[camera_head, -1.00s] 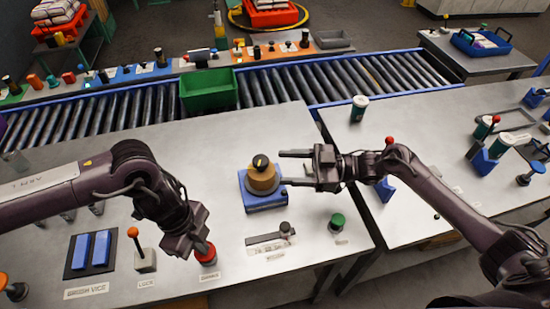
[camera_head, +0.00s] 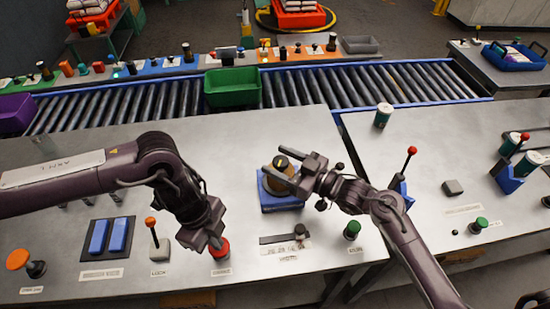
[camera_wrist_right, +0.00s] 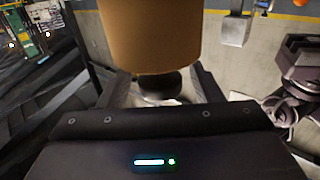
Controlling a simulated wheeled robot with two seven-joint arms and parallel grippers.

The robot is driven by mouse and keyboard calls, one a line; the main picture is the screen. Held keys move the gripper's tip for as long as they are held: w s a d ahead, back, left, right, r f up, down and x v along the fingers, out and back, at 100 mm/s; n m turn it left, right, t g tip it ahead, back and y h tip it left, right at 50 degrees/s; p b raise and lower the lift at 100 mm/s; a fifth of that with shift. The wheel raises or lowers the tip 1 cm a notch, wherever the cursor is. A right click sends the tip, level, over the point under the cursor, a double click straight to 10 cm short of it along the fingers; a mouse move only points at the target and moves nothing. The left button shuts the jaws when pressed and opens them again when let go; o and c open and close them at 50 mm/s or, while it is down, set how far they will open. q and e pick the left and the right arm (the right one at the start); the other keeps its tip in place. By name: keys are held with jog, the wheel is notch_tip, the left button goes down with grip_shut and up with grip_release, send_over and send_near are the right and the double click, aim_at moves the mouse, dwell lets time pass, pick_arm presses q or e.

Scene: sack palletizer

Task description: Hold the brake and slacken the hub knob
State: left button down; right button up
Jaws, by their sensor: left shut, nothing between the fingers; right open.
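The hub is a tan roll (camera_head: 270,176) on a blue base (camera_head: 281,202), topped by a black knob (camera_head: 281,162) with a yellow mark. My right gripper (camera_head: 284,172) is open at the hub, partly covering it. In the right wrist view the tan roll (camera_wrist_right: 150,38) fills the top middle, and the dark knob (camera_wrist_right: 158,84) shows between the spread fingers; whether they touch it I cannot tell. The red brake button (camera_head: 220,250) is at the front of the table. My left gripper (camera_head: 214,240) is shut and empty, its tips down at the button, seemingly touching it.
A small slider plate (camera_head: 287,244) and a green button (camera_head: 352,229) lie in front of the hub. The roller conveyor (camera_head: 330,85) carries a green bin (camera_head: 232,88).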

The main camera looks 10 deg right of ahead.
jog(key=shift+x, duration=0.85)
jog(key=c, duration=1)
jog(key=shift+s+a+n+g+y, duration=0.1)
jog(key=shift+s+n+g+y, duration=0.1)
jog(key=shift+n+g+y, duration=1.05)
jog(key=shift+h, duration=0.25)
jog(key=o, duration=1)
jog(key=v, duration=1.2)
